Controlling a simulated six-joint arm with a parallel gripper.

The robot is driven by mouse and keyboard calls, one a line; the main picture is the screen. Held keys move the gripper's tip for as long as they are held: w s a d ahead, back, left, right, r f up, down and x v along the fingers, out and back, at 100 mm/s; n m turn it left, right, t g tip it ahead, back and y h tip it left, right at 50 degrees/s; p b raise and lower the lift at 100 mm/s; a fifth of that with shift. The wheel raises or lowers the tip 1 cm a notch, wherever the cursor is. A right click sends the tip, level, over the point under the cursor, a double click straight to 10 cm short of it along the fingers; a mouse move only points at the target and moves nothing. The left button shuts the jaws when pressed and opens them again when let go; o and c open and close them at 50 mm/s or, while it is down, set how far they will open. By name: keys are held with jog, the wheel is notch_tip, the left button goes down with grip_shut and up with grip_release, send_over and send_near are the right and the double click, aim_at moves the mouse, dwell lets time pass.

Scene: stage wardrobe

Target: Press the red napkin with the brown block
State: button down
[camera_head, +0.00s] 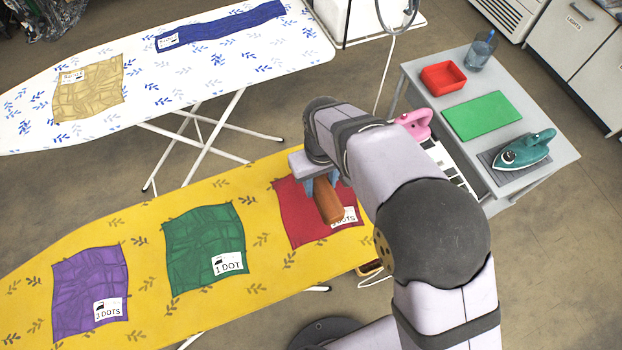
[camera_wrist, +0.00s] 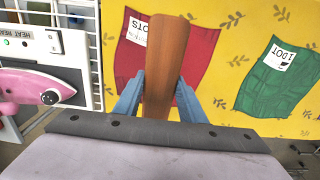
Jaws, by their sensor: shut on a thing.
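The red napkin (camera_head: 294,212) lies on the yellow ironing board at its right end, with a white label reading "DOTS" in part; its number is hidden. It also shows in the wrist view (camera_wrist: 199,62). My gripper (camera_head: 318,186) is over the red napkin, shut on the brown block (camera_head: 328,207). In the wrist view the brown block (camera_wrist: 161,70) stands out between the two blue fingers (camera_wrist: 158,98), above the napkin. I cannot tell whether the block touches the cloth. My arm hides the napkin's upper right part.
A green napkin (camera_head: 203,245) and a purple napkin (camera_head: 88,290) lie left on the yellow board (camera_head: 145,231). A white board behind holds tan (camera_head: 88,95) and blue (camera_head: 222,27) cloths. At right, a grey table (camera_head: 548,172) holds a red tray (camera_head: 443,68), green pad (camera_head: 482,115) and teal iron (camera_head: 524,150); a pink iron (camera_head: 415,122) stands near my arm.

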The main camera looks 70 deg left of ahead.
jog(key=w+r+p, duration=0.2)
jog(key=shift+w+r, duration=0.15)
jog(key=shift+r, duration=0.2)
jog(key=shift+f, duration=0.15)
jog(key=shift+f+b, duration=2.65)
jog(key=shift+f, duration=0.55)
jog(key=shift+f+b, duration=1)
jog(key=shift+f, duration=0.7)
jog(key=shift+d+f, duration=0.25)
dwell(0.6)
jog(key=shift+r, duration=0.15)
dwell(0.8)
jog(key=shift+a+r+p, duration=0.2)
jog(key=shift+r+p, duration=1.5)
jog(key=shift+r, duration=0.4)
